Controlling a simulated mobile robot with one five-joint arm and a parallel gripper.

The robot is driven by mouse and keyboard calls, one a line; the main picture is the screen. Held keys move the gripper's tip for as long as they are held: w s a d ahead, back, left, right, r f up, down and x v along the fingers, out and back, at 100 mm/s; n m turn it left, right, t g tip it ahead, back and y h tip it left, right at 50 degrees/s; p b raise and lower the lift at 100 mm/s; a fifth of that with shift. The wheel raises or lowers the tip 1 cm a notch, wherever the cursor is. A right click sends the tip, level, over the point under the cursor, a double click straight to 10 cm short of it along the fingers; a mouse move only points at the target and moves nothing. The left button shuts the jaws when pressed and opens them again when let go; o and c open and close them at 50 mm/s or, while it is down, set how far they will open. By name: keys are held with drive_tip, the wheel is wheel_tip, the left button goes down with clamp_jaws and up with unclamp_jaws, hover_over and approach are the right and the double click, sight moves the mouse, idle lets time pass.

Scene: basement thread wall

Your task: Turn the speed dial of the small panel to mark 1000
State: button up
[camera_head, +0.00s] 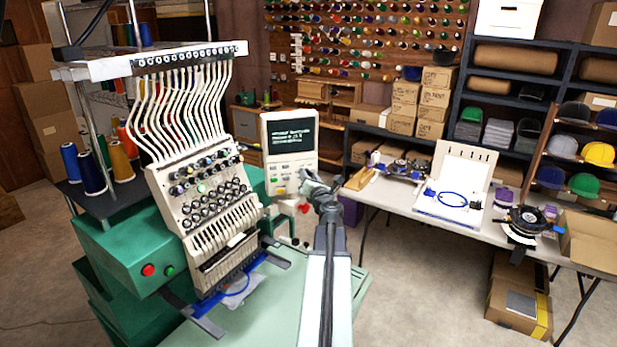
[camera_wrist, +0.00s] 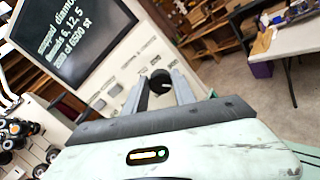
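The small panel (camera_head: 289,150) is a pale upright box with a dark text screen (camera_head: 291,137), beside the green embroidery machine. It also shows tilted in the wrist view (camera_wrist: 128,52), with its screen at upper left and rows of buttons below. A dark round dial (camera_wrist: 161,79) stands out from the panel's lower part. My gripper (camera_head: 307,180) is at the panel's lower right. In the wrist view my gripper (camera_wrist: 160,88) has its two fingers apart, with the dial between their tips. I cannot tell whether they touch it. The dial's marks are not readable.
The embroidery machine (camera_head: 200,190) with needles and thread cones stands close on the left. A white work table (camera_head: 455,205) with hoops and a frame is at the right. Shelves with boxes and caps line the back. The floor between is mostly clear.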

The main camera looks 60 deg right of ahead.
drive_tip(key=o, duration=0.3)
drive_tip(key=shift+o, duration=0.2)
drive_tip(key=shift+a, duration=0.1)
drive_tip(key=v, duration=0.7)
drive_tip(key=shift+s+a, duration=0.2)
drive_tip(key=shift+s, duration=0.05)
